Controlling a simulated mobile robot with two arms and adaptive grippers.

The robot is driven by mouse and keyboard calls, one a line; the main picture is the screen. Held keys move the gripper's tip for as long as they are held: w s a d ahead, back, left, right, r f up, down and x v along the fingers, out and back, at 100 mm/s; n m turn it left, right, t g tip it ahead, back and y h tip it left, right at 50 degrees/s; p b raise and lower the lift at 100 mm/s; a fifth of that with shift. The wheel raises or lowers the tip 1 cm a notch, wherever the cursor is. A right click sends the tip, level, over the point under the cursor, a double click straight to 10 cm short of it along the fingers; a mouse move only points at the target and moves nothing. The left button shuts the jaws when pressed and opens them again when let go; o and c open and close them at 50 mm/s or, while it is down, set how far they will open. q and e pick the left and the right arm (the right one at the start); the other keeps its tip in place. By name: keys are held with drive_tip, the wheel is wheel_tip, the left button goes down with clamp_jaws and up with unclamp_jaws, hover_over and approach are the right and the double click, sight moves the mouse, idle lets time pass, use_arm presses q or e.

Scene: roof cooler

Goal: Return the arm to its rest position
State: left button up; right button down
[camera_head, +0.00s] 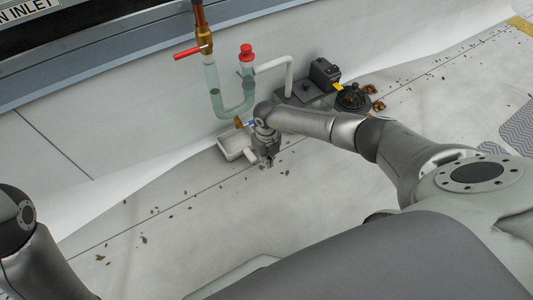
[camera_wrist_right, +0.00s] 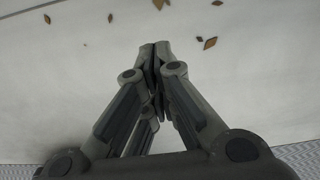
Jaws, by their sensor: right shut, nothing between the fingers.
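My right arm (camera_head: 325,127) reaches in from the right of the head view. Its gripper (camera_head: 268,162) points down above the roof floor, just right of a pale tray. In the right wrist view the right gripper (camera_wrist_right: 156,50) has its fingertips together with nothing between them. Pale floor with a few brown leaves lies beyond the tips. My left arm (camera_head: 35,265) shows in part at the lower left of the head view. The left gripper is not in view.
A clear U-shaped pipe (camera_head: 215,92) with a red-handled valve (camera_head: 192,51) and a red cap (camera_head: 246,53) stands behind the right gripper. The pale tray (camera_head: 232,147) is beside it. A dark pump unit (camera_head: 324,73) sits behind my arm. Leaves are scattered; the floor in front is open.

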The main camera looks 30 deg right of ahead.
drive_tip(key=shift+r, duration=0.3)
drive_tip(key=shift+a, duration=0.1)
